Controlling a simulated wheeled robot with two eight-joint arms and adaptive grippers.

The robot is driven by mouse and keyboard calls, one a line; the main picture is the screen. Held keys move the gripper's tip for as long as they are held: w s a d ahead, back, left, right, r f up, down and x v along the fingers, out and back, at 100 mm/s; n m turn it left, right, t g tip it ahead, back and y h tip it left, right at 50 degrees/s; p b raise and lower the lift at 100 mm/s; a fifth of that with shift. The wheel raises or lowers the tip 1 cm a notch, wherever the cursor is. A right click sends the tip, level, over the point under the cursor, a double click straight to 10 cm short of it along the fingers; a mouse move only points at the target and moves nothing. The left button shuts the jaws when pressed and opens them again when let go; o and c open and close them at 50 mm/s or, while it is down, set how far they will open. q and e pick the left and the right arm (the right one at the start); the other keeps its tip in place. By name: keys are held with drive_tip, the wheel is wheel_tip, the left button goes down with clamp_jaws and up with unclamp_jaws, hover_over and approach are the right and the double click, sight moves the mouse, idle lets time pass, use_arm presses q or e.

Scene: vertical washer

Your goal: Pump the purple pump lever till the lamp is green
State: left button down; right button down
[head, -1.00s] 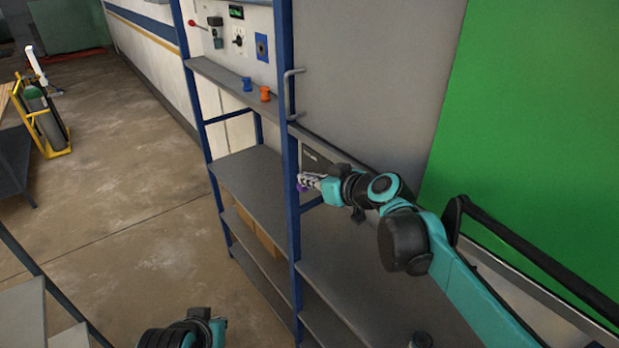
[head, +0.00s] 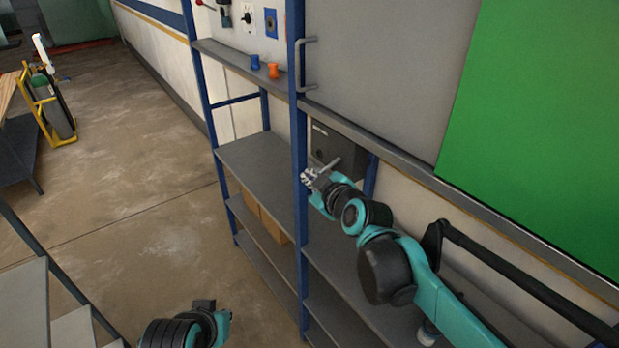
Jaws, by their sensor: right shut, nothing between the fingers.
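My right gripper (head: 308,177) is shut and empty, in front of the blue shelf post. A dark grey box (head: 340,149) stands behind it on the rack, with a grey lever-like bar (head: 328,166) in front, close to the fingers. I cannot tell whether the fingers touch the bar. No purple lever part shows now; it may be hidden behind the gripper or post. I see no lamp that I can make out. Part of my left arm (head: 190,330) shows at the bottom edge, but its fingers do not show.
The blue-framed rack has grey shelves (head: 262,158). A blue spool (head: 255,62) and an orange spool (head: 273,71) stand on the upper ledge. A control panel (head: 238,22) is above them. A green panel (head: 545,130) is at right.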

use_arm(q)
drive_tip(key=shift+r, duration=0.15)
use_arm(e)
drive_tip(key=shift+r, duration=0.15)
use_arm(q)
drive_tip(key=shift+r+p, duration=0.5)
drive_tip(key=shift+p, duration=0.15)
use_arm(e)
drive_tip(key=shift+r, duration=0.7)
